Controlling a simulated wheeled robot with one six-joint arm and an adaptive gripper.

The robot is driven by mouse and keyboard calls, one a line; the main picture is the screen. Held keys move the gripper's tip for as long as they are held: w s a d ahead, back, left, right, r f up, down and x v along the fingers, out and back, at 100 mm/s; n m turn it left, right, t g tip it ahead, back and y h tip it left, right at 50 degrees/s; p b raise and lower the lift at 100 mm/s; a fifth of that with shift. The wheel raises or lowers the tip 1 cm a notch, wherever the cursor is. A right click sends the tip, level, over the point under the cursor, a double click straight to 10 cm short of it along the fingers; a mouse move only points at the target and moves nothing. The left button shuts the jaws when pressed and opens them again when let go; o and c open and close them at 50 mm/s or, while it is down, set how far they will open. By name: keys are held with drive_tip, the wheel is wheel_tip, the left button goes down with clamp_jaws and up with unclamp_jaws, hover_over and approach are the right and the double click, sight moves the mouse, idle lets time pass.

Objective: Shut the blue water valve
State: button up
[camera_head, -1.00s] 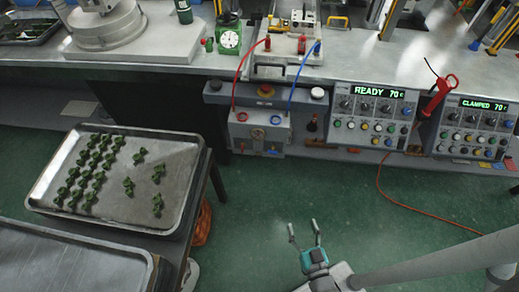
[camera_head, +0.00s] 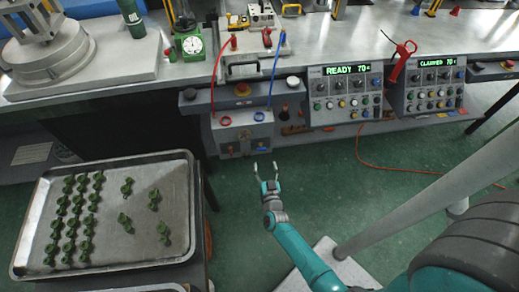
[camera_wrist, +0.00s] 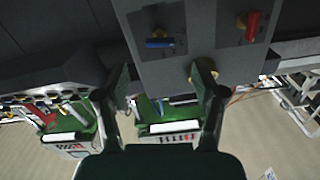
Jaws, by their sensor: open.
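The blue water valve (camera_wrist: 159,43) shows in the wrist view as a short blue lever on the grey panel's face, lying roughly level across its mount. A red lever (camera_wrist: 252,27) sits to its right there, standing nearly upright. In the head view the grey valve box (camera_head: 243,133) hangs under the bench front; its levers are too small to read well. My gripper (camera_head: 265,168) is open and empty just in front of and below the box. In the wrist view its two fingers (camera_wrist: 160,88) stand apart, below the blue lever in the picture and not touching it.
A red hose (camera_head: 217,75) and a blue hose (camera_head: 273,72) run from the box to the bench top. Control panels (camera_head: 343,95) stand to the right. A tray (camera_head: 110,250) with green parts is at left. An orange cable (camera_head: 375,163) lies on the green floor.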

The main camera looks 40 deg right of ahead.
sight(262, 149)
drive_tip(key=x, duration=0.8)
drive_tip(key=shift+w+d, duration=0.25)
drive_tip(key=c, duration=1.2)
drive_tip(key=shift+o, duration=0.2)
drive_tip(key=shift+n, duration=1)
drive_tip(key=o, duration=1.2)
drive_tip(key=shift+c, duration=0.2)
drive_tip(key=v, duration=1.2)
